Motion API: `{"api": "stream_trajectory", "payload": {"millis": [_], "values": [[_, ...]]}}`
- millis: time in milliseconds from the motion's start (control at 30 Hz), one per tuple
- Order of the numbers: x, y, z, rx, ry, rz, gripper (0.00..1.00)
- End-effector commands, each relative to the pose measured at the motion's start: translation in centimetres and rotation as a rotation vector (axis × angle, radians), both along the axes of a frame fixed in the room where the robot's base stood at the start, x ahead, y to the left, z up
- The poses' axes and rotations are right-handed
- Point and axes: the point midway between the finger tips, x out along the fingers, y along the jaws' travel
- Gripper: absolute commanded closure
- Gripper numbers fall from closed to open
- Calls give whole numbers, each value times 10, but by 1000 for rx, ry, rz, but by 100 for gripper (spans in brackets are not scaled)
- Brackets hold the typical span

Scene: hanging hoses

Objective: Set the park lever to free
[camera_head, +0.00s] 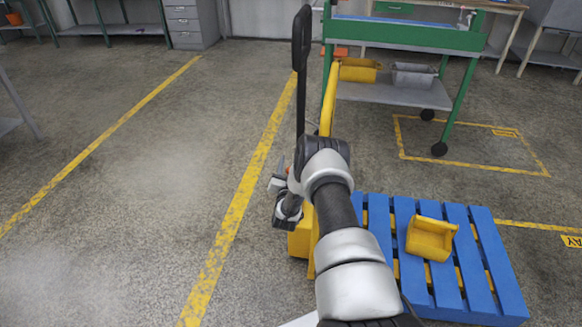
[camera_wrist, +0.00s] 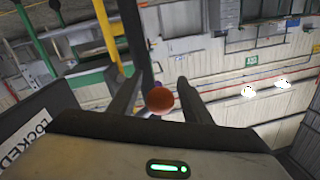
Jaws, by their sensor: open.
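A red-orange ball knob, which looks like the end of the park lever (camera_wrist: 159,100), shows between the fingers of my gripper (camera_wrist: 160,82) in the wrist view. The fingers stand apart on either side of it; I cannot tell whether they touch it. The lever's shaft is hidden. A sign reading LOCKED (camera_wrist: 32,136) is at the left of the wrist view. In the head view my gripper (camera_head: 283,180) is beside the yellow pallet jack (camera_head: 301,240), low on its tall black handle (camera_head: 301,70). My arm covers part of the jack.
A blue pallet (camera_head: 475,260) with a yellow bin (camera_head: 430,238) on it lies right of my arm. A green-framed cart (camera_head: 405,35) stands behind the jack. The floor at the left (camera_head: 140,190) is clear between yellow lines.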

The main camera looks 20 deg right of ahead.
Motion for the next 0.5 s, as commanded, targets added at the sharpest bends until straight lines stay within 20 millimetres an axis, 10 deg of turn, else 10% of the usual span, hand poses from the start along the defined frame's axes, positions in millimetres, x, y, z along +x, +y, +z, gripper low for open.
{"api": "stream_trajectory", "payload": {"millis": [267, 500], "values": [[2, -1, 0, 0, 1, 0, 55], [2, -1, 0, 0, 1, 0, 92]]}}
